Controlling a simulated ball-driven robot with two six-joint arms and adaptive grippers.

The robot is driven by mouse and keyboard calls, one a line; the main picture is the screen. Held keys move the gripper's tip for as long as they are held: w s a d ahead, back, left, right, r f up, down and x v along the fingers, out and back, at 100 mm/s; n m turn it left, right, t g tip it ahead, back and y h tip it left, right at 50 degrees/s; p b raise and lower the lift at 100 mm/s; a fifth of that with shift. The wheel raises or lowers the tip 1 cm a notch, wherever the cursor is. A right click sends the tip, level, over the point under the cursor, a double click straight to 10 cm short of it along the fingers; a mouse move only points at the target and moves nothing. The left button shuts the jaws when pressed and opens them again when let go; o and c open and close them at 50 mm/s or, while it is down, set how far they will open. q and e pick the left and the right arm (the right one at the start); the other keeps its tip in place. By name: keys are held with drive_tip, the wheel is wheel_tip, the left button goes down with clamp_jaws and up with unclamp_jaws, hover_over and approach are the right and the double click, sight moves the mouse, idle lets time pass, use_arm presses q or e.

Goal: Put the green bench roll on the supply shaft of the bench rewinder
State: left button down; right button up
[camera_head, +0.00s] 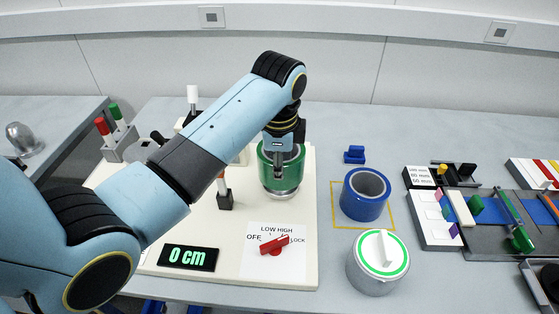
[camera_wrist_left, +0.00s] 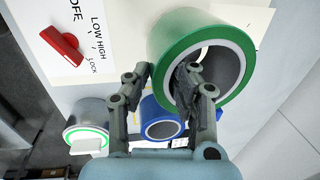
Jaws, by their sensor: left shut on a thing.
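The green bench roll (camera_head: 293,176) is at the right part of the bench rewinder's cream base (camera_head: 170,222). My left gripper (camera_head: 280,145) reaches down onto it from above. In the left wrist view my left gripper (camera_wrist_left: 162,85) is shut on the green roll's wall (camera_wrist_left: 171,48). One finger is inside the bore and the other outside. A white upright post (camera_head: 192,96) stands at the back of the base, partly behind my arm. I cannot tell which post is the supply shaft, nor whether the roll touches the base. My right gripper is not in view.
A blue roll (camera_head: 364,207) stands in a yellow outline right of the rewinder. A red dial handle (camera_head: 274,244) and a "0 cm" display (camera_head: 188,257) are on the base.

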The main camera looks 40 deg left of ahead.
use_arm(q)
drive_tip(key=shift+f, duration=0.6)
drive_tip(key=shift+f, duration=0.35)
drive_tip(key=shift+f+b, duration=0.35)
drive_tip(key=shift+f, duration=0.15)
drive_tip(key=c, duration=1)
unclamp_jaws()
drive_tip(key=shift+c, duration=0.2)
